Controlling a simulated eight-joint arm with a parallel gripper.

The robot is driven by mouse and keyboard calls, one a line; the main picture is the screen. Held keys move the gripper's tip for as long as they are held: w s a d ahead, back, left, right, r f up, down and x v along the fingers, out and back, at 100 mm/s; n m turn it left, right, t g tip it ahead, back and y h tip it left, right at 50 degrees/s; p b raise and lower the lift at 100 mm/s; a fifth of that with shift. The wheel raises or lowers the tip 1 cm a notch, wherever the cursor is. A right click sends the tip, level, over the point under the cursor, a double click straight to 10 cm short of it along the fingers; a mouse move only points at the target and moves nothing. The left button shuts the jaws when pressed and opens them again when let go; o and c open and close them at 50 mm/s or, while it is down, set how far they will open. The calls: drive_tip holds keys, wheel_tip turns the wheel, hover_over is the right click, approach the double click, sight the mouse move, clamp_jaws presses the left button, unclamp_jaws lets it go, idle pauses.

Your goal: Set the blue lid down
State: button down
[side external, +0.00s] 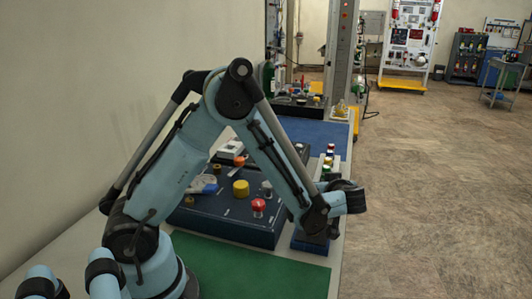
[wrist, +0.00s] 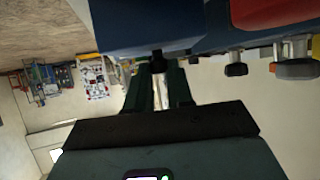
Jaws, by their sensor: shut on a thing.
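The blue lid (wrist: 145,22) fills the top middle of the wrist view. My gripper (wrist: 160,66) has its dark fingers closed at the lid's near edge, around a small dark part that looks like its handle. In the side external view a dark blue flat block (side external: 310,243), which looks like the lid, shows beneath the end of my arm, right beside the console. My fingers are hidden there by the arm. I cannot tell whether the lid touches the surface below.
A dark blue console (side external: 225,222) with a yellow knob (side external: 241,188) and a red knob (side external: 259,205) stands left of the lid. Small coloured-top items (side external: 328,160) stand behind it. A green mat (side external: 250,272) in front has clear room. The bench's right edge is close.

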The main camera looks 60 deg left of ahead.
drive_tip(key=c, duration=1)
unclamp_jaws()
drive_tip(key=shift+f, duration=0.15)
